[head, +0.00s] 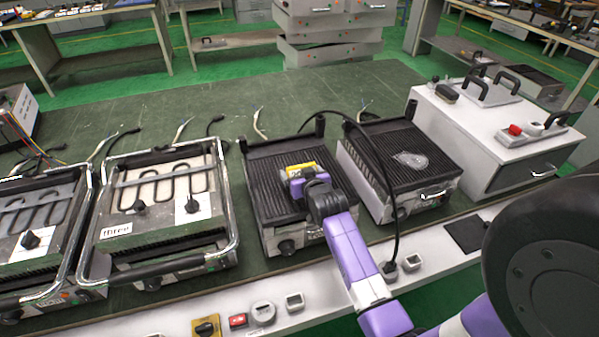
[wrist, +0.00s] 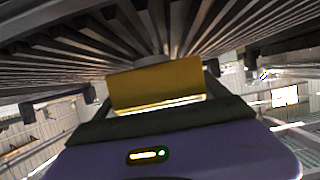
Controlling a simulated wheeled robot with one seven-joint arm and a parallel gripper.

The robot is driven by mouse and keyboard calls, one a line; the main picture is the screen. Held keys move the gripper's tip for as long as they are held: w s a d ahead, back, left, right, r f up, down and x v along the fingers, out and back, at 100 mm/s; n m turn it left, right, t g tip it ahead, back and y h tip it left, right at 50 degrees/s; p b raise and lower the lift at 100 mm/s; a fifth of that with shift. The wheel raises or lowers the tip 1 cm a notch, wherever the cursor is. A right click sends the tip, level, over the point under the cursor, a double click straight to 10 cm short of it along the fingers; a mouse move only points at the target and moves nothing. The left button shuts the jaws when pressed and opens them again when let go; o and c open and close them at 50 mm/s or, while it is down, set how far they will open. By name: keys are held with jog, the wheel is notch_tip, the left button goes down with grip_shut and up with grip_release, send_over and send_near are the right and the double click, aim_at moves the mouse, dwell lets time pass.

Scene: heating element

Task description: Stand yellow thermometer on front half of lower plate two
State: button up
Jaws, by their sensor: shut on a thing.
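The yellow thermometer (head: 298,168) is in my gripper (head: 308,182), over the ribbed dark lower plate (head: 277,154) of the grill in the middle of the bench. No number shows on this grill; the one to its left bears a "three" label. In the wrist view the yellow thermometer (wrist: 155,85) is held at the jaws of my gripper (wrist: 155,110), with dark ribs (wrist: 90,35) close behind it. My gripper and arm hide the plate's front right part. I cannot tell whether the thermometer touches the plate.
Another ribbed grill (head: 400,160) stands close on the right, with a black cable between. The "three" grill (head: 160,215) with its raised metal frame is on the left. A white cabinet (head: 480,135) stands at the far right. Small devices (head: 262,313) lie along the front ledge.

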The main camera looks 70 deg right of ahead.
jog(key=shift+f, duration=0.2)
jog(key=o, duration=1.4)
jog(key=shift+r, duration=0.1)
